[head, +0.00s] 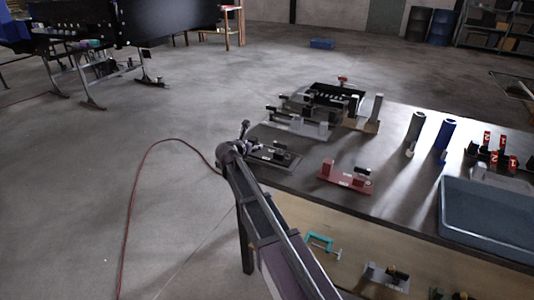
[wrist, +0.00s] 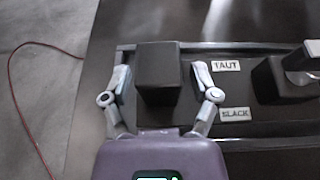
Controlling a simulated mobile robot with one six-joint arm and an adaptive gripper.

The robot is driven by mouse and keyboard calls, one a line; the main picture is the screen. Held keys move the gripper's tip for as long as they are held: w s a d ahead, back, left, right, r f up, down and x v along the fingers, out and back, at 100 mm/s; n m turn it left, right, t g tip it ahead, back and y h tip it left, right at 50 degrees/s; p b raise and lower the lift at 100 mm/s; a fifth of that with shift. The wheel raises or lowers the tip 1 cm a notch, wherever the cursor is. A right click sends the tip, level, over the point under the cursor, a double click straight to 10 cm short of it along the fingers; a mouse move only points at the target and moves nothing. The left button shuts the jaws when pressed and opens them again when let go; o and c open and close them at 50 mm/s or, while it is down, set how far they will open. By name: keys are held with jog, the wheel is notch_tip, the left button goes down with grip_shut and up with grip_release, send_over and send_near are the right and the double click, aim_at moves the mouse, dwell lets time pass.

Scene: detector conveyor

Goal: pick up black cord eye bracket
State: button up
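A black block (wrist: 157,72), apparently the black cord eye bracket, stands on a dark fixture plate (wrist: 255,133) in the wrist view. My gripper (wrist: 160,68) is open, with one finger on each side of the block. Gaps show between the fingers and the block's sides. Labels reading TAUT and SLACK lie right of the right finger. In the head view my gripper (head: 246,140) is at the left edge of the table, over the dark fixture (head: 276,155). My arm and gripper partly hide the bracket there, and no cord eye can be made out.
A second dark block with a grey part (wrist: 284,80) stands to the right on the plate. A red fixture (head: 345,178), a grey fixture (head: 300,124), grey and blue cylinders and a blue-grey tray (head: 490,215) stand on the table (head: 400,165). A red hose (head: 133,205) lies on the floor.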

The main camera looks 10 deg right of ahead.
aim_at(254, 137)
grip_shut()
jog(key=shift+r, duration=0.15)
notch_tip(254, 137, up, 3)
jog(key=p, duration=0.3)
jog(key=shift+r, duration=0.1)
jog(key=s+d+r+p, duration=0.1)
jog(key=s+p, duration=0.1)
jog(key=s, duration=1.4)
jog(key=shift+d+r, duration=0.3)
jog(key=shift+d, duration=0.05)
